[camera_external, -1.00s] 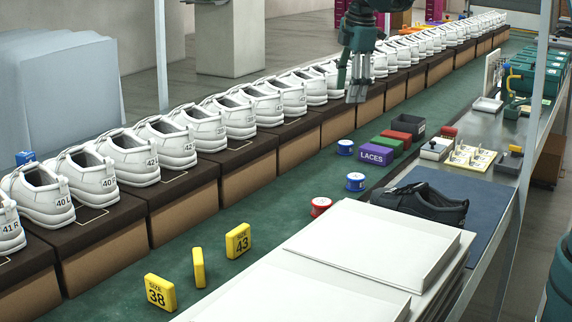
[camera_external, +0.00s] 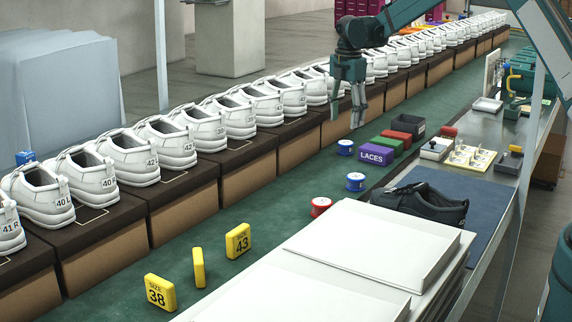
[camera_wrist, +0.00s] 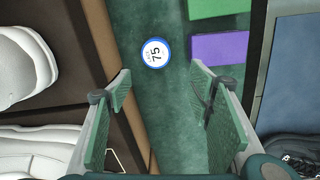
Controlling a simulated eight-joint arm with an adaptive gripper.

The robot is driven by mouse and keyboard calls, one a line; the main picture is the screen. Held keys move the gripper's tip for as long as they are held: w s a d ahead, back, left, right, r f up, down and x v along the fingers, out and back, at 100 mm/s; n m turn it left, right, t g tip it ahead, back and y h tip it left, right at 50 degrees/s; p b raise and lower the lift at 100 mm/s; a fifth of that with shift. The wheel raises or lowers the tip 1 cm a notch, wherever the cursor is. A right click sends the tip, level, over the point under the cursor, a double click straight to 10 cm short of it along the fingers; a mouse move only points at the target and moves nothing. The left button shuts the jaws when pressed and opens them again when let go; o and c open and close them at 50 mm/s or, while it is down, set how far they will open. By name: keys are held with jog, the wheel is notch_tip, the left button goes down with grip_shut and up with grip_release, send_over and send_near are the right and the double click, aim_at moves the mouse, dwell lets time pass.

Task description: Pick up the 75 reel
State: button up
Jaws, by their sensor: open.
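The 75 reel (camera_wrist: 153,53) is a small round reel with a white top and a blue rim, flat on the green belt. In the external view it appears to be the far blue-and-white reel (camera_external: 345,147), just left of the purple laces box. My gripper (camera_external: 345,123) is open and empty, pointing down above the belt near this reel. In the wrist view the reel lies just beyond the open fingertips (camera_wrist: 160,70), apart from both. Nothing hides its label.
A purple laces box (camera_external: 375,154) and a green box (camera_external: 391,146) stand right of the reel. Another blue reel (camera_external: 355,182) and a red reel (camera_external: 321,207) lie nearer. White shoes on boxes (camera_external: 240,160) line the left side. The belt (camera_external: 285,190) is clear between.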

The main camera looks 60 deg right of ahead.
aim_at(346, 142)
jog(key=shift+w+d+f+n, duration=0.15)
jog(key=shift+d+f, duration=0.4)
jog(key=shift+f, duration=0.1)
jog(key=shift+w+d+f+n, duration=0.1)
jog(key=shift+d+f+n, duration=0.05)
jog(key=shift+d+f, duration=0.45)
jog(key=shift+f, duration=0.1)
jog(key=shift+f, duration=1.25)
jog(key=shift+w+a+f+b, duration=0.1)
jog(key=shift+f+b, duration=0.3)
jog(key=shift+f, duration=0.9)
jog(key=shift+a+f+b, duration=0.1)
jog(key=shift+f+b, duration=0.3)
jog(key=shift+f, duration=0.9)
jog(key=c, duration=1)
